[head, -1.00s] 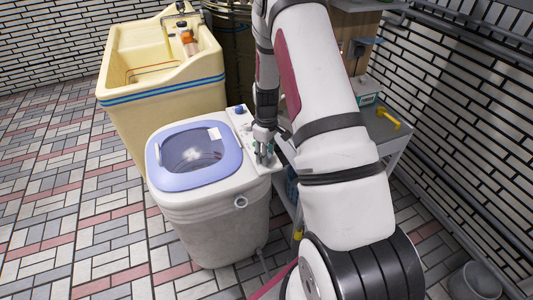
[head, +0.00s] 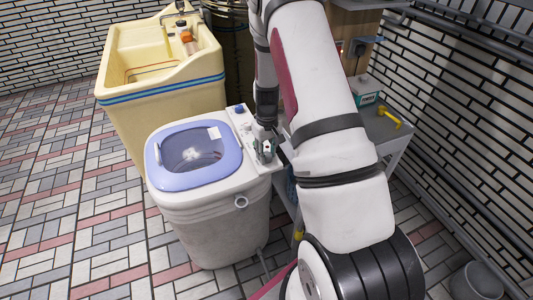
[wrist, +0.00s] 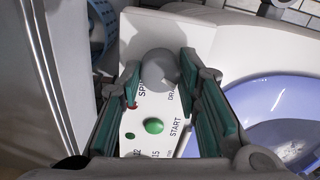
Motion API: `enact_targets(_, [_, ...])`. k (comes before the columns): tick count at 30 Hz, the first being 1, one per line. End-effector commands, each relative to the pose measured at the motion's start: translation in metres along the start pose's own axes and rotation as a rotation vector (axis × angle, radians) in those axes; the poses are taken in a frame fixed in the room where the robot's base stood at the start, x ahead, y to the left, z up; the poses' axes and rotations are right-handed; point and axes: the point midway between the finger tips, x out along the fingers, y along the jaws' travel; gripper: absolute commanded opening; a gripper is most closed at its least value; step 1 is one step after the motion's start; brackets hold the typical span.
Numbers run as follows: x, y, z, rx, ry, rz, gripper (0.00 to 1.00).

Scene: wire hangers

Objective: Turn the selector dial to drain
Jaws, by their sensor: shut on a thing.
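The washing machine's control panel (wrist: 150,30) shows in the wrist view, with the words SPIN, DRAIN and START printed on it. The round grey selector dial (wrist: 162,68) stands between the fingertips of my gripper (wrist: 160,75), near SPIN and DRAIN. My gripper is shut on the dial, one finger on each side. The dial's pointer mark cannot be made out, so its setting is unclear. A green button (wrist: 153,126) sits beside START. In the head view my gripper (head: 266,150) is over the panel and hides the dial.
The washing machine (head: 205,215) has a blue-rimmed lid (head: 190,180) beside the panel. A blue knob (head: 240,108) is at the panel's far end. A yellow sink (head: 150,110) stands behind left, a side table with a box (head: 366,91) to the right. Tiled floor is open at left.

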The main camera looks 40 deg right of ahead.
Motion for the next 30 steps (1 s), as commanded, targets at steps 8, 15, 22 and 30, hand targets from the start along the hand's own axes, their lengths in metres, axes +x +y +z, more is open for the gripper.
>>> enact_targets(8, [0.0005, -0.0002, -0.0002, 0.255, 0.0, 0.0, 0.03])
enact_targets(15, [0.0002, -0.0004, -0.0003, 0.436, 0.0, 0.0, 0.03])
enact_targets(22, [0.0, -0.0002, -0.0004, 0.549, 0.001, 0.0, 0.03])
enact_targets(30, [-0.0001, -0.0001, -0.0004, 0.607, 0.001, 0.0, 0.03])
